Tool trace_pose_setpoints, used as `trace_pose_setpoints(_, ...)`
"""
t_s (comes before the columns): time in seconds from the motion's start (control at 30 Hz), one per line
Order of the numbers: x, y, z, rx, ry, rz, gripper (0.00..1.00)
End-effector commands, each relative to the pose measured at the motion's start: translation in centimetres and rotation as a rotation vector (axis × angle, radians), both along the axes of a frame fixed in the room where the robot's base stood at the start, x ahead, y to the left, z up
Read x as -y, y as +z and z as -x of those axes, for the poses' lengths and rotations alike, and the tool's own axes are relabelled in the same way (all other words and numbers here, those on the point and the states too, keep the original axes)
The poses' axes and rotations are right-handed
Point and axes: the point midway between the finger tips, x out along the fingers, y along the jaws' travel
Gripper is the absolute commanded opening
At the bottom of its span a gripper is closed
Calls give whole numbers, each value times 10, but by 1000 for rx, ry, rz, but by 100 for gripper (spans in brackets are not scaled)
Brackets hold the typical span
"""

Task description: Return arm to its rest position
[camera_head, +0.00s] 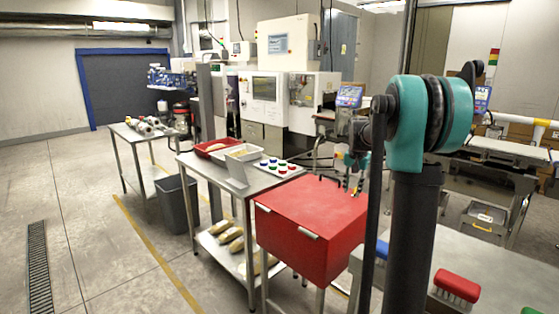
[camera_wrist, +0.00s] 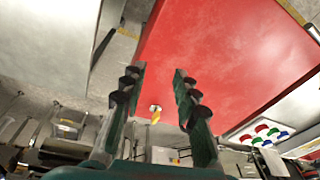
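My gripper (camera_wrist: 159,76) is open in the wrist view, with its two teal and black fingers apart and nothing held between them. The red surface of the cabinet (camera_wrist: 225,50) fills the view behind the fingers. In the head view my gripper (camera_head: 355,186) is small and partly hidden behind my arm, above the back right part of the red cabinet's top (camera_head: 305,205). I cannot tell how far it is above that top. A small white and yellow item (camera_wrist: 155,113) shows between the fingers, farther off.
Left of the cabinet, a steel table (camera_head: 195,164) bears a red tray (camera_head: 203,149), a white tray (camera_head: 232,156) and a board of coloured knobs (camera_head: 278,169). A grey bin (camera_head: 176,205) stands on the floor. A red brush (camera_head: 457,287) lies on the near right table. Open floor lies left.

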Motion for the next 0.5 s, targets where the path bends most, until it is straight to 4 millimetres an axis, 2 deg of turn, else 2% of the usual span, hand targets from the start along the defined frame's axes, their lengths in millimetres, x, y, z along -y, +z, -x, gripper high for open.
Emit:
trace_pose_setpoints(0.03,-9,-4,16,26,36,8,30)
trace_pose_setpoints(0.3,-52,-34,105,200,260,79,30)
trace_pose_setpoints(0.5,-73,-60,167,308,396,134,30)
